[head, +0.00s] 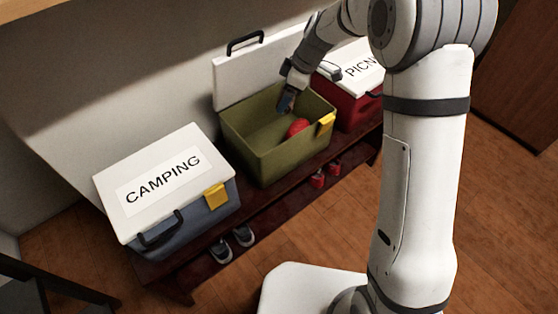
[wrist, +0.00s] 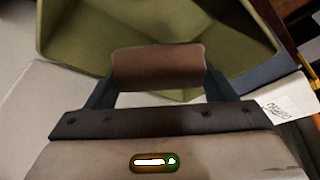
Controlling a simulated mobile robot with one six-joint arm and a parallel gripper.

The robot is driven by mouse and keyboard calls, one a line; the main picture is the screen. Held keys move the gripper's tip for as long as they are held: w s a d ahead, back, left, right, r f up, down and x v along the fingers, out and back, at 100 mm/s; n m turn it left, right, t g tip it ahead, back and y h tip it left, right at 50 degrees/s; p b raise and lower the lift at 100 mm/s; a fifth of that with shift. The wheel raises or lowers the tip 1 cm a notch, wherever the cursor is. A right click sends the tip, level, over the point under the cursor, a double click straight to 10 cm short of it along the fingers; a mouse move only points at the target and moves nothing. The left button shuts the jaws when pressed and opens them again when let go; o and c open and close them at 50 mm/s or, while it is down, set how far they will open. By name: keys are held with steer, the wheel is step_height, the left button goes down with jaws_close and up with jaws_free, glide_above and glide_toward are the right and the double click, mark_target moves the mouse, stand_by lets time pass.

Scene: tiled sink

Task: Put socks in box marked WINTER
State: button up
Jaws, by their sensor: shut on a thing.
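My gripper (head: 287,103) is over the open olive-green box (head: 257,161), the middle one of three, with its fingers pointing down into it. In the wrist view, the fingers are shut on a brown roll (wrist: 158,68), which looks like rolled socks. The green box's inside (wrist: 75,32) shows beyond the roll. The head view does not show the roll clearly. The green box's white lid (head: 240,80) stands open at the back. No WINTER marking can be read in either view. A red rounded thing (head: 297,127) lies inside the green box.
A closed blue box marked CAMPING (head: 160,176) stands to the left. A red box (head: 349,107), its lid lettered "PICN" as far as it shows, stands to the right. All rest on a dark wooden bench (head: 272,196) with shoes (head: 243,236) underneath.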

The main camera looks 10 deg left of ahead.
steer(key=s+a+f+n+g+b, duration=0.2)
steer(key=s+a+f+n+b, duration=0.4)
steer(key=a+f, duration=0.25)
steer(key=shift+m+h, duration=0.3)
steer(key=shift+m, duration=0.1)
steer(key=f+b, duration=0.1)
steer(key=f, duration=0.2)
steer(key=f+b, duration=0.1)
steer(key=f, duration=0.2)
steer(key=d+f+b, duration=0.1)
steer(key=f+b, duration=0.1)
steer(key=f, duration=0.1)
steer(key=shift+f, duration=0.35)
steer(key=shift+f+b, duration=0.25)
steer(key=shift+b, duration=0.1)
steer(key=o, duration=1)
steer(key=shift+r, duration=0.1)
